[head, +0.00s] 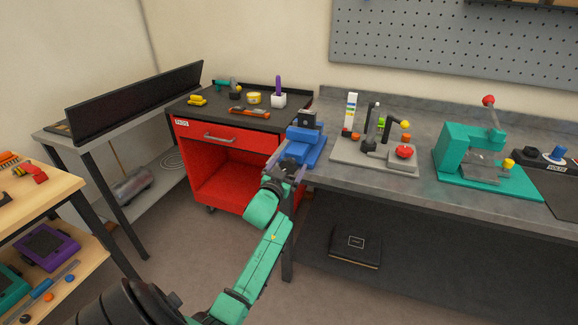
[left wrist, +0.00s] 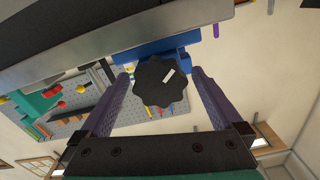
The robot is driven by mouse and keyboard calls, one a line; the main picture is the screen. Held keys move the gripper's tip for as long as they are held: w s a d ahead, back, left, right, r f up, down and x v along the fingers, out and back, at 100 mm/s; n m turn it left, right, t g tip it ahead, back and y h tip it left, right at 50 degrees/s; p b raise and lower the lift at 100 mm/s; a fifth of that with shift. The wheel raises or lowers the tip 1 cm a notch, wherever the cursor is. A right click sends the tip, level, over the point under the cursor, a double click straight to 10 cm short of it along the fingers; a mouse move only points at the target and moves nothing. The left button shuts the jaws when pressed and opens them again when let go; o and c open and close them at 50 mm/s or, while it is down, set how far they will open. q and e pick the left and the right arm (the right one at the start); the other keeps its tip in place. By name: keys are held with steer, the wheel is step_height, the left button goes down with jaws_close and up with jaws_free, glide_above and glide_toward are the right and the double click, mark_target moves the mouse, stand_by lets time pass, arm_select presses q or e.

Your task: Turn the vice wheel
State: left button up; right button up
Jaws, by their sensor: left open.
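The blue vice (head: 310,150) is mounted at the left front corner of the grey workbench. It also shows in the left wrist view (left wrist: 150,48), with its black lobed wheel (left wrist: 158,88) facing the camera. A small pale stripe marks the wheel's face. My left gripper (head: 287,169) is at the front of the vice, its arm coming up from below. In the left wrist view its fingers (left wrist: 162,78) are open, one on each side of the wheel, with a gap visible on both sides. In the head view the wheel is hidden by the gripper. My right gripper is not in view.
A red tool cart (head: 222,150) stands left of the vice. On the bench (head: 385,185) to the right are a grey board with fixtures (head: 375,155) and a green press (head: 455,155). A dark box (head: 355,246) lies on the shelf below. The floor in front is clear.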

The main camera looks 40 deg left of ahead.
arm_select(q)
steer(key=c, duration=1.4)
steer(key=shift+o, duration=0.2)
steer(key=shift+m, duration=0.4)
steer(key=m+b, duration=0.1)
steer(key=m, duration=0.4)
steer(key=shift+f+m, duration=0.1)
steer(key=shift+m, duration=0.2)
steer(key=m+b, duration=0.1)
steer(key=m, duration=0.5)
steer(key=shift+d+f, duration=0.1)
steer(key=m+b, duration=0.1)
steer(key=m, duration=0.4)
steer(key=shift+m, duration=0.4)
steer(key=m, duration=0.5)
steer(key=shift+f+m, duration=0.1)
steer(key=shift+m, duration=0.2)
